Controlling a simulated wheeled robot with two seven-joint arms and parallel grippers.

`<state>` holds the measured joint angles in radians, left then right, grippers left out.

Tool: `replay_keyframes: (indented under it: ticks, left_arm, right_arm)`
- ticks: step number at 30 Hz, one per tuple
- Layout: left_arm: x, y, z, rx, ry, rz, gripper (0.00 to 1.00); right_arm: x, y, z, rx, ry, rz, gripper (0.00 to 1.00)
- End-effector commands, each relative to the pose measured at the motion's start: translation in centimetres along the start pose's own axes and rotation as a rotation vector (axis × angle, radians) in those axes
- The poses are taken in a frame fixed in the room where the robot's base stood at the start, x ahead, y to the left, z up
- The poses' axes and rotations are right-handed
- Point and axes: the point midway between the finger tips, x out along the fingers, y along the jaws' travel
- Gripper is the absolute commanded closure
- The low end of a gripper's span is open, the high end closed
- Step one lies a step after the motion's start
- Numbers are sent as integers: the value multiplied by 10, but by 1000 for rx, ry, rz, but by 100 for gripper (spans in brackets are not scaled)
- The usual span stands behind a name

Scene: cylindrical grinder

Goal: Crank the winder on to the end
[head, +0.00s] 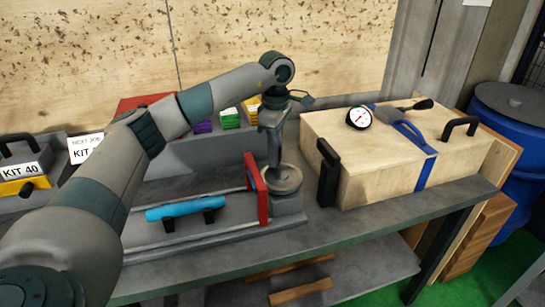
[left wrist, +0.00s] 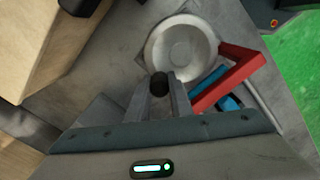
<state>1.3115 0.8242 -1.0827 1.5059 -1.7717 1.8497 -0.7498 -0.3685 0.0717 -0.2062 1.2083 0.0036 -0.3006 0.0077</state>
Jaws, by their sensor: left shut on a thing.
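The winder shows as a round grey metal disc (head: 288,180) on a grey block at the right end of the bench fixture. It also shows in the left wrist view as a pale dished disc (left wrist: 183,47). My left gripper (head: 273,160) points down over the winder. In the left wrist view its fingers (left wrist: 160,95) are shut on a small dark knob (left wrist: 159,82) by the disc's near edge. The knob's lower part and its joint to the winder are hidden by the fingers. My right gripper is not in view.
A red frame (head: 262,199) stands close left of the winder, with a blue piece with black grips (head: 187,208) further left. A wooden box (head: 380,165) with a blue strap and a dial gauge (head: 358,117) stands right. A blue barrel (head: 513,120) is beyond it.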

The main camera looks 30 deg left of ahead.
Motion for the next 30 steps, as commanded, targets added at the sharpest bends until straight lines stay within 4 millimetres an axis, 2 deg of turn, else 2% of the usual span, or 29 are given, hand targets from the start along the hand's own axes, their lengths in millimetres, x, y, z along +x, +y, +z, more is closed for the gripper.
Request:
replay_keyframes:
  ticks: [18, 19, 21, 30]
  left_arm:
    - [-2, 3, 2, 56, 0, 4, 100]
    - [-2, 3, 2, 56, 0, 4, 74]
    - [-2, 2, 2, 56, 0, 3, 62]
    - [-1, 2, 2, 57, 0, 1, 62]
  right_arm:
    - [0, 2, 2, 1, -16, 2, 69]
    - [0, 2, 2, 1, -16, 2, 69]
    - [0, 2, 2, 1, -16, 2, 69]
    - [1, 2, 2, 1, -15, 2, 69]
